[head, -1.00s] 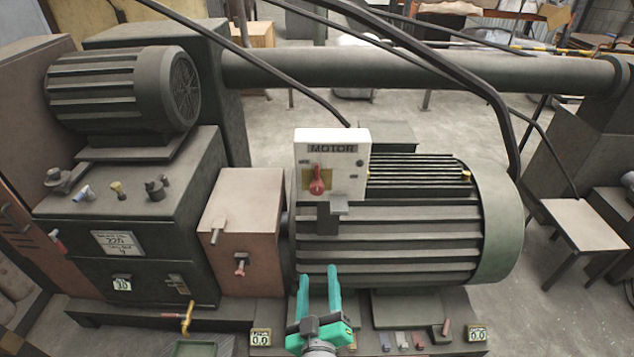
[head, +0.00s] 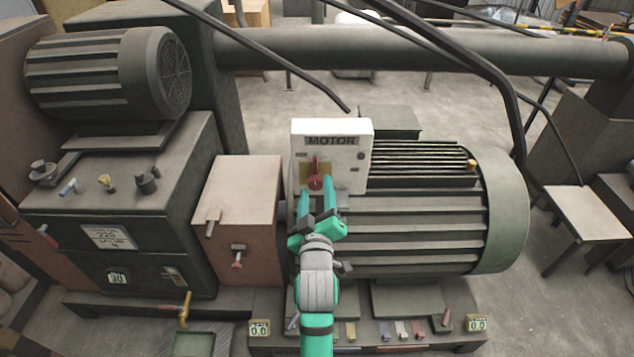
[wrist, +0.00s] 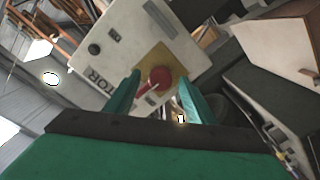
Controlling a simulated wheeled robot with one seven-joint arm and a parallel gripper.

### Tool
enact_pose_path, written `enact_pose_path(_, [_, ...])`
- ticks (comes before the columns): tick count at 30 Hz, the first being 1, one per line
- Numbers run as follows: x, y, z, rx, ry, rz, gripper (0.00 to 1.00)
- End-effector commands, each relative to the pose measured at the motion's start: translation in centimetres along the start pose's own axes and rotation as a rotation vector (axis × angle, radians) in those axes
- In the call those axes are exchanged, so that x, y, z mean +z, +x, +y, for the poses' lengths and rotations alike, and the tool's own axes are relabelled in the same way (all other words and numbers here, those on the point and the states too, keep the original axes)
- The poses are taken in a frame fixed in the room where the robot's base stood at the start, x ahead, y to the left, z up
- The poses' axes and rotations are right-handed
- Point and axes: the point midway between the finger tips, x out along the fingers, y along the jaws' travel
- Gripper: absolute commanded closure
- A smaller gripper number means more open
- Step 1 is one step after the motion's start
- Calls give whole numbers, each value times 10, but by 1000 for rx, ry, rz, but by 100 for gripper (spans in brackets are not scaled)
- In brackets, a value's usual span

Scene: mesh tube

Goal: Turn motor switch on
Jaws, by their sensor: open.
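The motor switch is a red rotary knob (head: 316,181) on a yellow plate, on the front of a white box (head: 356,160) labelled MOTOR. In the head view its handle points up from the round hub. My gripper (head: 318,194) is open just in front of the knob, with its teal fingers reaching toward the box. In the wrist view, the red knob (wrist: 158,79) lies between the two open fingertips (wrist: 158,88) of my gripper, and the white box (wrist: 120,35) appears tilted. I cannot tell whether the fingers touch the knob.
The large ribbed motor (head: 430,215) stands right of the box. A brownish block (head: 237,195) and a dark cabinet (head: 130,225) with small valves stand to the left. A thick pipe (head: 380,55) crosses behind. A black cable (head: 480,65) arches over the motor.

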Motion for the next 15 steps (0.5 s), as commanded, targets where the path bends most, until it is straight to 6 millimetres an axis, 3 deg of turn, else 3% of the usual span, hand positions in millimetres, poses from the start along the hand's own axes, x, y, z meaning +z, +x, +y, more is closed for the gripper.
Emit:
enact_pose_path(6, [1, 27, 2, 3, 0, -2, 51])
enact_pose_path(15, [3, 36, 3, 4, 0, -4, 51])
